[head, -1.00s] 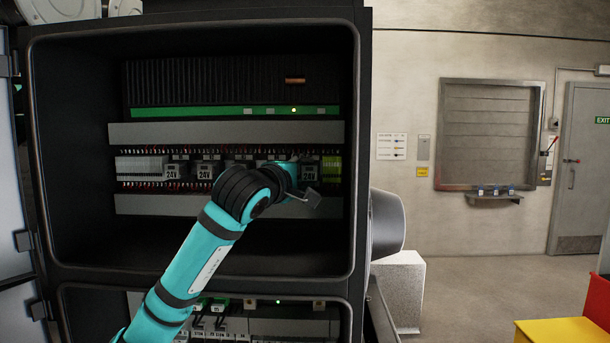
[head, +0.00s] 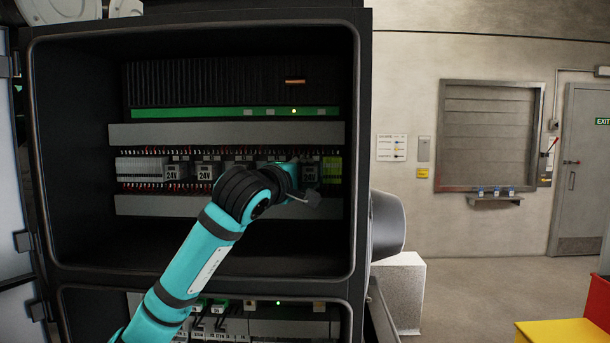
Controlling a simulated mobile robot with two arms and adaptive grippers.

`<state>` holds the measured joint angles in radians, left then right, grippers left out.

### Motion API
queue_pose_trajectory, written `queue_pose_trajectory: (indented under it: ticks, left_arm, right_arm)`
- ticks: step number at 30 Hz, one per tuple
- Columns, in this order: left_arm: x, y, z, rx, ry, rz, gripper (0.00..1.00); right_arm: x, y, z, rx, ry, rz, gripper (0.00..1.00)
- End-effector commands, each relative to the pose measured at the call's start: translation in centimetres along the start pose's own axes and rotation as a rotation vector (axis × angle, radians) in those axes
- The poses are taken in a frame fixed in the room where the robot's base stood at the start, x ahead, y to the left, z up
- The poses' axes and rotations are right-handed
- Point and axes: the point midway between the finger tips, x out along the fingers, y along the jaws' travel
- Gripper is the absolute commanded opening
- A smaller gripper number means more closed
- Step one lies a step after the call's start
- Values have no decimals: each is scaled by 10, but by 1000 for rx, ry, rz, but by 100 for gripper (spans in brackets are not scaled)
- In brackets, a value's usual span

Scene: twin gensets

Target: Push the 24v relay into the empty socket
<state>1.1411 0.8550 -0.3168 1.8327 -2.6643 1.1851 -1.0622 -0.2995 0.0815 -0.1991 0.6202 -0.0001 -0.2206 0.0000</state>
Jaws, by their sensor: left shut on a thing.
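My left arm reaches up into the open cabinet, and my left gripper (head: 309,185) is at the right part of the relay row, right of the arm's dark wrist joint. It is shut on what I take to be the 24v relay, mostly hidden behind the wrist and fingers. Two white relays marked 24V, one on the left (head: 170,171) and one in the middle (head: 205,172), sit in the same row. The empty socket is hidden behind my arm, and I cannot tell how deep the held relay sits. My right gripper is out of view.
Grey wire ducts run above (head: 226,133) and below (head: 150,205) the row. A yellow-green module (head: 332,168) stands just right of the gripper. The cabinet's frame (head: 360,140) borders the opening on the right. The space below the lower duct is clear.

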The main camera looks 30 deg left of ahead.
Motion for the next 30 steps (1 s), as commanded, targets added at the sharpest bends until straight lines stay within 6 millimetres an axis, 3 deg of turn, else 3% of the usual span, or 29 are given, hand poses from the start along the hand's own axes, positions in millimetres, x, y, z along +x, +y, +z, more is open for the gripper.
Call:
queue_pose_trajectory:
  ticks: [30]
  left_arm:
    - [7,0,-3,0,0,1,0]
  right_arm:
    - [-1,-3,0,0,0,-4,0]
